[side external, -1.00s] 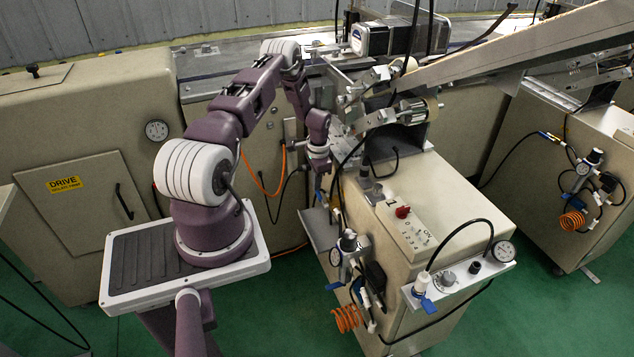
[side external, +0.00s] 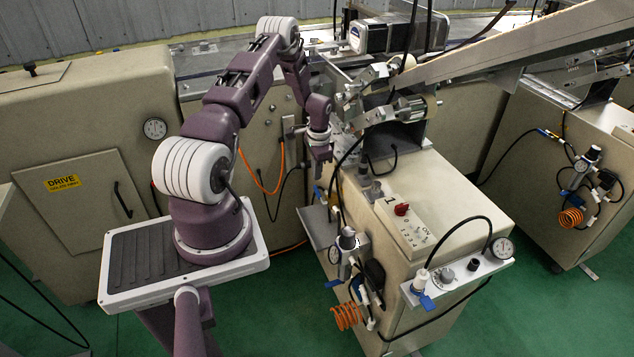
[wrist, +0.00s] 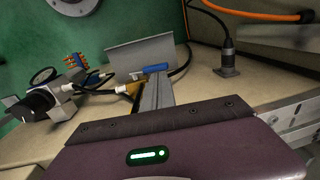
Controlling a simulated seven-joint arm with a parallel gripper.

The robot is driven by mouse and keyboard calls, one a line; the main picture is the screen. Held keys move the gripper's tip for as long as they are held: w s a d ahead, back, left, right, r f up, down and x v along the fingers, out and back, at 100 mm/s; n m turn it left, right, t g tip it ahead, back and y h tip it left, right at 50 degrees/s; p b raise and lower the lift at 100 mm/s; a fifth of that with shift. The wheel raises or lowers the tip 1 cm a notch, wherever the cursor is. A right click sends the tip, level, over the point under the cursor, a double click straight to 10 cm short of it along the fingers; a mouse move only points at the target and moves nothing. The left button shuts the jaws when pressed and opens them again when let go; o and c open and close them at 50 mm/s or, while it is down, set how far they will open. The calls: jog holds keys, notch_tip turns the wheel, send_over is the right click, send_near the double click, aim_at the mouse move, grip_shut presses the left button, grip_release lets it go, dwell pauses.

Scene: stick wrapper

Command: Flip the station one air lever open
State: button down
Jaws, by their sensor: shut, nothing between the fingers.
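A small blue lever (wrist: 155,68) sits on a brass-coloured valve (wrist: 130,88) in the wrist view, just beyond my fingertips. In the side external view a blue lever (side external: 320,193) shows at the left side of the cabinet marked 1 (side external: 448,195). My gripper (side external: 321,158) points down above that lever, apart from it in this view. In the wrist view my gripper (wrist: 156,82) is shut and empty, its fingers together. The fingertips look close to the lever; whether they touch it I cannot tell.
A regulator with a gauge (side external: 348,243) and an orange coiled hose (side external: 347,317) hang on the cabinet's near side. A black cable and orange hose (side external: 262,180) run behind my gripper. Rollers (side external: 408,108) stand close at right.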

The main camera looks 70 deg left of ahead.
jog(key=a+r, duration=0.5)
jog(key=a, duration=0.2)
